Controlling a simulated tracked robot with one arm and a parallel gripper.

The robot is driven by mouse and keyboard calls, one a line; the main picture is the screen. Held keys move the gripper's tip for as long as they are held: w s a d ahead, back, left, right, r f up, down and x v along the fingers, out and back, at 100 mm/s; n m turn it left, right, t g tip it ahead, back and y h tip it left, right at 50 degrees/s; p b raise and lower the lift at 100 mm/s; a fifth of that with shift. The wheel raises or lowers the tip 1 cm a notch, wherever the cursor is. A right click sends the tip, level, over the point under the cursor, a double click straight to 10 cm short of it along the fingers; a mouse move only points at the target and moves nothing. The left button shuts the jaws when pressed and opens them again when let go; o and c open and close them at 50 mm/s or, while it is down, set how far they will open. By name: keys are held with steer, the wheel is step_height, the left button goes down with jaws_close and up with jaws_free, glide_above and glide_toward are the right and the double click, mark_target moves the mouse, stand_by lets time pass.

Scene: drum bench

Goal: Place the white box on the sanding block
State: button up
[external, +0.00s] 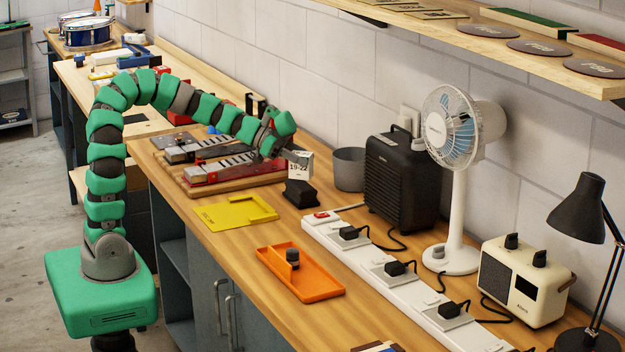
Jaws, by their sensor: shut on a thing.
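The white box (300,165), marked "19-22", is at the end of my arm, above the bench. My gripper (283,153) is shut on it; the fingers are partly hidden by the box and the arm's last links. A small black block (300,193), which looks like the sanding block, lies on the wooden bench just below the white box. The box appears a little above the block, with its lower edge near the block's top in the picture. I cannot tell whether they touch.
A grey cup (349,169) and a black heater (402,180) stand right of the block. A yellow sheet (222,216), an orange tray (315,281) and a long white power strip (390,285) lie in front. Red and grey vises (200,172) are at left.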

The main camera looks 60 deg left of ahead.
steer(key=shift+f, duration=0.85)
steer(key=shift+f, duration=0.1)
steer(key=o, duration=1)
steer(key=shift+o, duration=0.2)
steer(key=shift+s+a, duration=0.1)
steer(key=v, duration=1.2)
